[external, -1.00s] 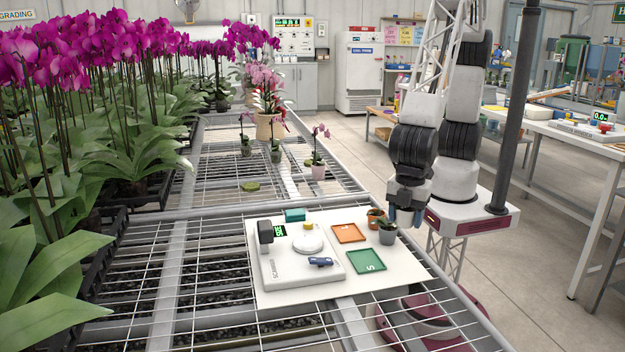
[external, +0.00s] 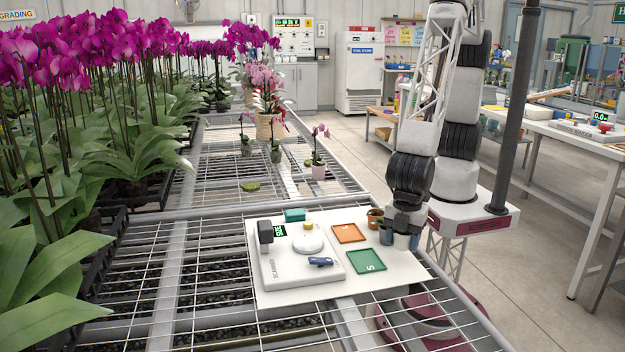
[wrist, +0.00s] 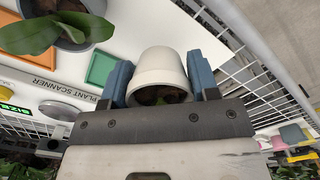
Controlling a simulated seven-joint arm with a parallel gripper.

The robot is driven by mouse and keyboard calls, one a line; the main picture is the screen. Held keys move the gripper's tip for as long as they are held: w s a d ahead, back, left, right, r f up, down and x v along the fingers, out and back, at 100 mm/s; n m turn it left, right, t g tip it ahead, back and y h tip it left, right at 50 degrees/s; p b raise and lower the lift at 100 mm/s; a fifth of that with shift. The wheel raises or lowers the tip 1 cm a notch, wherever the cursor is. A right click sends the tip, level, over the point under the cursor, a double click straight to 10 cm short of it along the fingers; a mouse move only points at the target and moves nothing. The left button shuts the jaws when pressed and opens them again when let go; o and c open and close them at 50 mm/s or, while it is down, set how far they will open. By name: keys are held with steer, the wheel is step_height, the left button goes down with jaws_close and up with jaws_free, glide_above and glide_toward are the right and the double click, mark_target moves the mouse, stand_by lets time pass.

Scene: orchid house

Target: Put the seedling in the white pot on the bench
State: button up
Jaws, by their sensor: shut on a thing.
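My gripper (external: 401,238) is low over the right edge of the white board in the external view. Its blue fingers are shut on the white pot (external: 402,242). In the wrist view the white pot (wrist: 159,68) sits between the fingers, its opening towards the camera. Dark filling and a bit of green show inside; the rest of the seedling is hidden. I cannot tell whether the pot touches the board. The mesh bench (external: 215,303) lies under the board.
A grey pot (wrist: 68,40) with broad leaves stands close by; in the external view my gripper mostly hides it. A terracotta pot (external: 375,221) is just behind. An orange tray (external: 348,233), a green tray (external: 367,261) and a plant scanner (external: 296,271) lie to the left.

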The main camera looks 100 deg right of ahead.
mark_target(402, 249)
steer(key=shift+f, duration=1.7)
steer(key=shift+f, duration=0.15)
steer(key=o, duration=0.9)
steer(key=shift+o, duration=0.2)
steer(key=shift+r, duration=0.2)
steer(key=shift+r, duration=6)
